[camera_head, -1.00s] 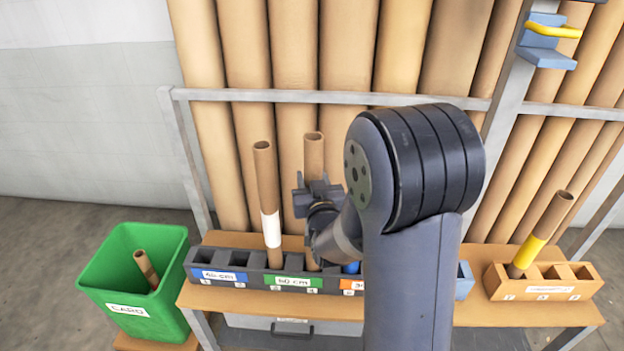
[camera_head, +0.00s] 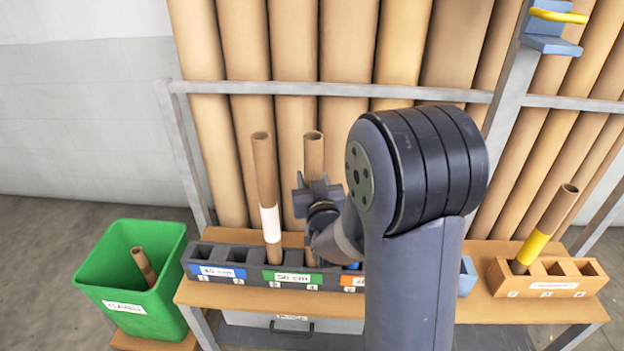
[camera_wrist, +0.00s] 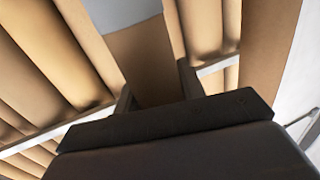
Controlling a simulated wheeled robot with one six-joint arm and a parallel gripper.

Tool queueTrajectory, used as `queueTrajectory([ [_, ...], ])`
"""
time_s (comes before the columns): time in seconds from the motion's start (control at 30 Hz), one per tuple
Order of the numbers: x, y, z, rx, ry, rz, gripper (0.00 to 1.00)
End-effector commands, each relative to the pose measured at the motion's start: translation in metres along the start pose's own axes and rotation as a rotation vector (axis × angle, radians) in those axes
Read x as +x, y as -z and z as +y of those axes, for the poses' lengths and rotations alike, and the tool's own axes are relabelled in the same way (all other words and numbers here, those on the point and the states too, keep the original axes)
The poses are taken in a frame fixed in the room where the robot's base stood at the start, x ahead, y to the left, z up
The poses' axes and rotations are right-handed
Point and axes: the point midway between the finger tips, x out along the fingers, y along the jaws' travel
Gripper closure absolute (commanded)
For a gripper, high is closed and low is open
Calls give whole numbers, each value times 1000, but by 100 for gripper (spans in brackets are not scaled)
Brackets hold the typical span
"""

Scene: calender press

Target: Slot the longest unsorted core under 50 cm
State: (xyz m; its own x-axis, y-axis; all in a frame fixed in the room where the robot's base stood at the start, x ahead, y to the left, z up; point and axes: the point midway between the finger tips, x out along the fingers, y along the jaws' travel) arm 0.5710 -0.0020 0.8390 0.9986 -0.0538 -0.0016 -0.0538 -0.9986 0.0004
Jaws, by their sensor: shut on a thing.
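My gripper (camera_head: 318,192) is shut on a plain brown core (camera_head: 313,152), which stands upright over the dark slotted rack (camera_head: 225,255). Its lower end is at the green-labelled 50 cm section (camera_head: 292,278); how deep it sits I cannot tell. In the wrist view the held core (camera_wrist: 145,60) rises between the fingers, with a pale area at its top. A brown core with a white band (camera_head: 270,222) stands in the rack just left of it. The blue 45 cm label (camera_head: 222,272) is further left; an orange label (camera_head: 352,283) is partly hidden by my arm.
A green bin (camera_head: 120,318) at left holds a short core (camera_head: 143,266). A wooden holder (camera_head: 550,287) at right holds a yellow-banded core (camera_head: 543,232). Large brown tubes (camera_head: 245,150) stand behind a grey rail (camera_head: 240,88). My arm hides the bench's middle.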

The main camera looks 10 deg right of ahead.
Motion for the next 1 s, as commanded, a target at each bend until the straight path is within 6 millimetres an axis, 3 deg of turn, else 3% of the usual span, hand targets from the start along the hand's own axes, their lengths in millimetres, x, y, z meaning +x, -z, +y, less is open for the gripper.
queueTrajectory([
  [0.03, 0, -2, 0, 0, 0, 1, 100],
  [0.07, 0, -1, 0, 0, 0, 1, 61],
  [0.33, 0, 0, 0, 0, 0, 1, 38],
  [0.67, -4, -1, 0, 0, 0, -1, 37],
  [0.77, -14, -1, 0, 0, 0, -1, 37],
  [1.0, -59, -1, 0, 0, 1, 0, 37],
])
